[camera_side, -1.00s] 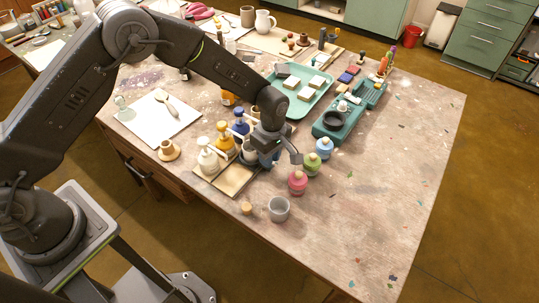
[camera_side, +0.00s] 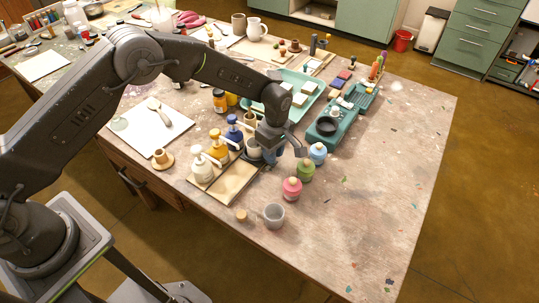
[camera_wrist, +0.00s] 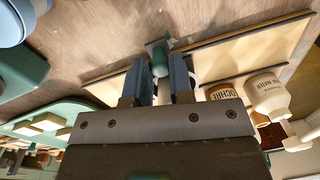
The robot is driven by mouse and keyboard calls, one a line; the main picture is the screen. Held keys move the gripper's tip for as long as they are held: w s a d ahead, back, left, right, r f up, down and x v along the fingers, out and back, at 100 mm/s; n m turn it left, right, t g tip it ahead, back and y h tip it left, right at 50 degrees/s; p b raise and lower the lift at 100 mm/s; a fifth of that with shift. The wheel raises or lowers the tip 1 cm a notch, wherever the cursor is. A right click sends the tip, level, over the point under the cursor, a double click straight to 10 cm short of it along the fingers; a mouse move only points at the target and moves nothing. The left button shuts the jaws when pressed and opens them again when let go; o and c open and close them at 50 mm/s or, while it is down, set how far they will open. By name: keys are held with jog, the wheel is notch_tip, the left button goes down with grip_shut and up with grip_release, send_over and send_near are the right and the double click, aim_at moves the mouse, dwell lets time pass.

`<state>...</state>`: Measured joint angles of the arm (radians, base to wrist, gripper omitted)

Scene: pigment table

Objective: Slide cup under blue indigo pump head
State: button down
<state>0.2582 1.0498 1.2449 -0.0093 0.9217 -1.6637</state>
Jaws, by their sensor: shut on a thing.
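The blue pump bottle (camera_side: 234,133) stands at the far end of a row with the yellow pump bottle (camera_side: 216,146) and the white pump bottle (camera_side: 201,166), behind a wooden tray (camera_side: 232,185). My gripper (camera_side: 272,150) is low over the table, to the right of the blue pump. I cannot tell whether the cup is directly under the blue spout.
A grey mug (camera_side: 274,216) stands in front. A teal tray (camera_side: 312,99) with pale blocks lies behind. The table's right part is mostly clear.

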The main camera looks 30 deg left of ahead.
jog(key=c, duration=1)
grip_release()
jog(key=shift+w+d+r, duration=0.1)
jog(key=shift+w+r, duration=0.05)
jog(key=shift+r, duration=2.15)
jog(key=shift+w+a+r, duration=0.1)
jog(key=shift+w+r, duration=0.1)
jog(key=shift+r, duration=2.1)
jog(key=shift+w+d+r, duration=0.1)
jog(key=shift+w+r, duration=0.05)
jog(key=shift+r, duration=2.15)
